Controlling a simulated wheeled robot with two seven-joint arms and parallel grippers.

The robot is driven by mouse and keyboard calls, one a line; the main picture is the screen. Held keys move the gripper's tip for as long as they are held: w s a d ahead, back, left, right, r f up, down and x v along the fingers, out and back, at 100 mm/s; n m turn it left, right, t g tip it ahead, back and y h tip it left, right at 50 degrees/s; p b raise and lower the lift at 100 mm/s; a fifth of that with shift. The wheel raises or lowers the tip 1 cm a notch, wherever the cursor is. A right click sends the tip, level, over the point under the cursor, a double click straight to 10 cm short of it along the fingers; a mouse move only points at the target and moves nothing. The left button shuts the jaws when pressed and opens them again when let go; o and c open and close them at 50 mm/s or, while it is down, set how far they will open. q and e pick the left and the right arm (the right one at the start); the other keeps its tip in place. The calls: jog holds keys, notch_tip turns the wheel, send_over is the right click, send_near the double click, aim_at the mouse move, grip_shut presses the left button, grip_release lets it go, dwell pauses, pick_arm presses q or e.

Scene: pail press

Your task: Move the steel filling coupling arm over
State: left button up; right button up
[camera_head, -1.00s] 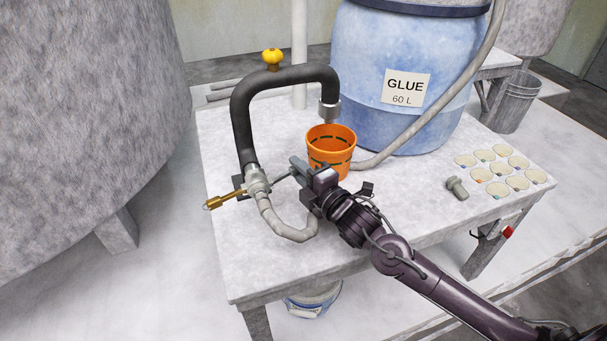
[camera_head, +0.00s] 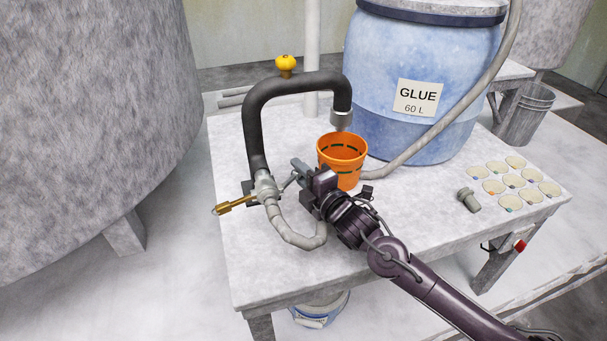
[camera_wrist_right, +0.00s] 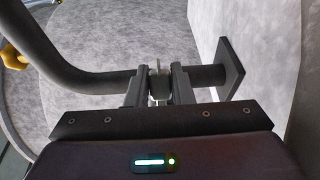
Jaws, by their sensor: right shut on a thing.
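The steel filling coupling arm is a black bent pipe (camera_head: 252,135) rising from a valve body (camera_head: 266,188) on the table. Its grey nozzle (camera_head: 341,120) hangs above an orange pail (camera_head: 342,160). A brass fitting (camera_head: 236,204) sticks out left of the valve. My right gripper (camera_head: 299,171) is beside the valve, left of and nearer than the pail. In the right wrist view its fingers (camera_wrist_right: 157,88) are shut on a thin pale grey lever, with the dark pipe (camera_wrist_right: 95,85) just behind. The fingers partly hide the lever. My left gripper is not in view.
A blue glue drum (camera_head: 418,75) stands behind the pail, with a grey hose (camera_head: 425,135) running down beside it. Several round lids (camera_head: 515,185) and a grey bolt-like part (camera_head: 468,199) lie at the right. The table's front left (camera_head: 255,270) is clear.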

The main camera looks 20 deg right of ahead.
jog(key=shift+w+a, duration=0.1)
jog(key=shift+a, duration=0.05)
jog(key=shift+w+a+b, duration=0.3)
jog(key=shift+w+a, duration=0.3)
jog(key=shift+a, duration=0.15)
jog(key=o, duration=0.8)
jog(key=shift+o, duration=0.2)
